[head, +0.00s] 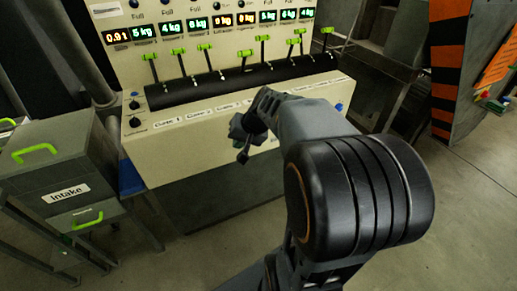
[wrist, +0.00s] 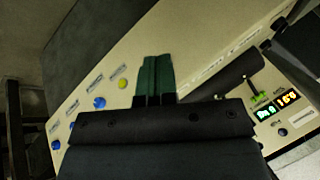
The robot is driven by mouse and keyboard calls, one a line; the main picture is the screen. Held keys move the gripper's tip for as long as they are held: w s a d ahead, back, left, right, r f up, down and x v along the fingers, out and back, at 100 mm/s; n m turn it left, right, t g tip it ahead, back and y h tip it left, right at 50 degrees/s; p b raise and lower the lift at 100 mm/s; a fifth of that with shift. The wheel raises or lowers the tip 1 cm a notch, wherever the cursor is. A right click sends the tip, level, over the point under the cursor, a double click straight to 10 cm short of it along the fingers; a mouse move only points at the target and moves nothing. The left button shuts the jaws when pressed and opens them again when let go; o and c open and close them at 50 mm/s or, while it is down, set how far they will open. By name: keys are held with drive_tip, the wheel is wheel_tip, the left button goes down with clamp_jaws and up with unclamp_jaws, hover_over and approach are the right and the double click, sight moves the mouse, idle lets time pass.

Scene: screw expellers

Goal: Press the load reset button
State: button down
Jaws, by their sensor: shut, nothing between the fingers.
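A cream control panel (head: 230,115) carries a row of labels and buttons on its lower sloped face. In the wrist view, a yellow button (wrist: 122,83) and a blue button (wrist: 99,103) sit in a row with small labels too blurred to read. I cannot tell which one is the load reset button. A blue button (head: 339,107) also shows at the panel's right end in the head view. My gripper (head: 243,156) is in front of the lower panel. Its green fingers (wrist: 157,70) are together and empty, beside the yellow button; contact cannot be told.
Several green-tipped levers (head: 177,52) rise from a black cylinder above the sloped face, under lit weight displays (head: 170,30). A grey intake box (head: 55,160) stands at left. An orange and black striped guard (head: 450,60) stands at right. The floor at right is clear.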

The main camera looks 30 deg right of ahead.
drive_tip(key=w+d+f+m+t+b, duration=0.2)
drive_tip(key=d+f+b, duration=0.3)
drive_tip(key=d+f, duration=0.4)
drive_tip(key=w+d+f+m+t+b, duration=0.1)
drive_tip(key=w+d+f+m+b, duration=0.3)
drive_tip(key=d+f, duration=0.5)
drive_tip(key=shift+w+m+t+h+b, duration=0.3)
drive_tip(key=shift+w+t+b, duration=0.1)
drive_tip(key=shift+b, duration=0.5)
drive_tip(key=shift+w, duration=0.1)
drive_tip(key=w+d+p, duration=0.1)
drive_tip(key=w+p, duration=0.2)
drive_tip(key=w, duration=0.5)
drive_tip(key=shift+w+p, duration=0.25)
drive_tip(key=shift+p, duration=0.15)
drive_tip(key=shift+w, duration=0.15)
drive_tip(key=shift+w, duration=0.25)
